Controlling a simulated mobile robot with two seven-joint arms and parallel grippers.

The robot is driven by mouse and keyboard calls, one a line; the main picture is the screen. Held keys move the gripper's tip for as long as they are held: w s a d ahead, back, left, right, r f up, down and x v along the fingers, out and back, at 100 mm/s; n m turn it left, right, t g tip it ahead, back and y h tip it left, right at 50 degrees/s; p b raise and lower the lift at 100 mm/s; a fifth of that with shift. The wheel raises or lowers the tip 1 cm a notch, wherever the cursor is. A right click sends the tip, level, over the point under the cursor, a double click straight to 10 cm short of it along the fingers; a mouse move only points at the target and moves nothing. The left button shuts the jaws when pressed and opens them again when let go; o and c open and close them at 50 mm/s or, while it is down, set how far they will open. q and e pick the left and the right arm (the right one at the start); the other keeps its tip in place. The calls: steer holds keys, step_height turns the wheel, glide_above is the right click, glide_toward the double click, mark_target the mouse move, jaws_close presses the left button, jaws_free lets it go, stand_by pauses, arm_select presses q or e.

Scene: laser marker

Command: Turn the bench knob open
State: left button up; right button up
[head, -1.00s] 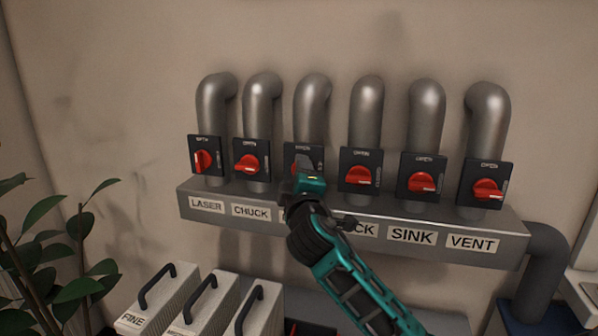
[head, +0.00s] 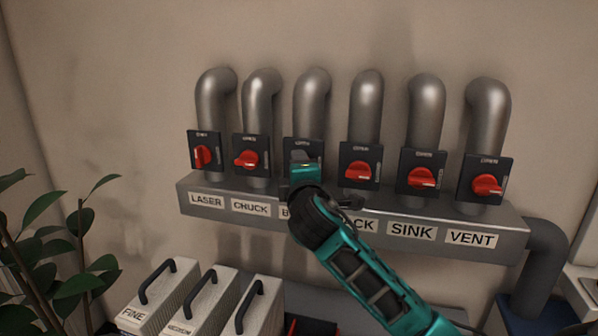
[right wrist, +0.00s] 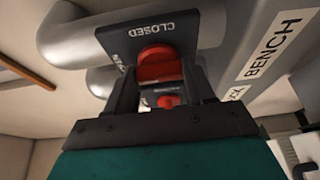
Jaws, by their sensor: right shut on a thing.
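The bench valve's dark plate (head: 303,146) is third from the left in the head view, above a label mostly hidden by my arm. My right gripper (head: 303,162) is in front of it and hides its knob there. In the right wrist view the red bench knob (right wrist: 158,68) sits between the two dark fingers of my right gripper (right wrist: 160,90), which is shut on it. The plate's "CLOSED" lettering shows upside down beside the knob, and the "BENCH" label (right wrist: 275,50) is at the right. My left gripper is not in view.
Similar valves with red knobs stand on both sides: chuck (head: 246,158) close at left, and one (head: 361,173) at right, then sink (head: 421,180) and vent (head: 487,186). Below is the grey manifold (head: 515,238). Handled boxes (head: 200,305) stand at lower left, beside a plant (head: 60,265).

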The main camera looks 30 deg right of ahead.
steer(key=o, duration=1)
steer(key=shift+o, duration=0.2)
steer(key=v, duration=1.3)
steer(key=shift+b, duration=0.35)
